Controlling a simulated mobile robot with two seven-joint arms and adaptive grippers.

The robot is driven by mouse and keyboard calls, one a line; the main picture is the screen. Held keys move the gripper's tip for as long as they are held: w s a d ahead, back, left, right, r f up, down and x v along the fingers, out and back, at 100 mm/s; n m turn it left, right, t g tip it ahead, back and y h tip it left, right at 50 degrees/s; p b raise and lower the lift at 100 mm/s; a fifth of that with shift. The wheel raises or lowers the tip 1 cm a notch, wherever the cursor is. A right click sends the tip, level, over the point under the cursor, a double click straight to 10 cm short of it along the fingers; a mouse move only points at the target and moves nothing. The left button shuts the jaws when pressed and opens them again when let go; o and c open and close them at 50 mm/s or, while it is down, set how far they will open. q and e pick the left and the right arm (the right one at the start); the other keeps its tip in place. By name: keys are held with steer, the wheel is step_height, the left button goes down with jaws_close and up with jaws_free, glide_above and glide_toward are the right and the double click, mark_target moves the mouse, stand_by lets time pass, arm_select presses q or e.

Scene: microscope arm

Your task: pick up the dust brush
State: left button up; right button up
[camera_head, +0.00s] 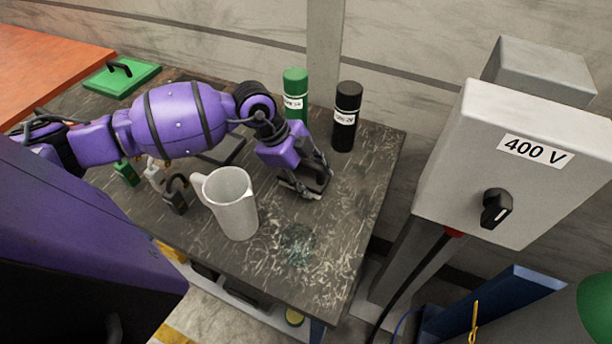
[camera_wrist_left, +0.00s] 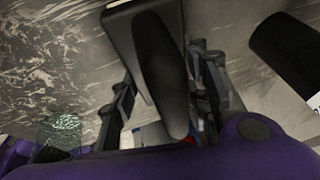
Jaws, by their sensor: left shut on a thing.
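The dust brush (camera_wrist_left: 162,72) shows in the left wrist view as a dark rounded handle over a flat dark body. It lies between the fingers of my left gripper (camera_wrist_left: 160,100), which is shut on it. In the head view my left gripper (camera_head: 308,186) is low over the right part of the dark table, with the dark brush (camera_head: 317,177) at its fingers. The fingers partly hide the brush, and I cannot tell whether it touches the table. My right gripper is in neither view.
A grey jug (camera_head: 235,208) and a padlock (camera_head: 175,198) stand left of the gripper on the table (camera_head: 350,215). A green bottle (camera_head: 295,88) and a black bottle (camera_head: 346,115) stand behind. A clear item (camera_head: 297,243) lies in front. A 400 V box (camera_head: 520,165) is at right.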

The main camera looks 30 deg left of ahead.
mark_target(305, 164)
arm_select(q)
steer(key=shift+r, duration=0.4)
jaws_close()
step_height(305, 164, up, 2)
steer(key=shift+r, duration=0.1)
steer(key=s+d+r, duration=0.5)
steer(key=s+r, duration=0.5)
steer(key=s, duration=0.3)
steer(key=shift+d+p, duration=0.2)
steer(key=shift+p, duration=0.15)
steer(key=o, duration=0.6)
jaws_free()
steer(key=c, duration=0.5)
steer(key=shift+f, duration=0.1)
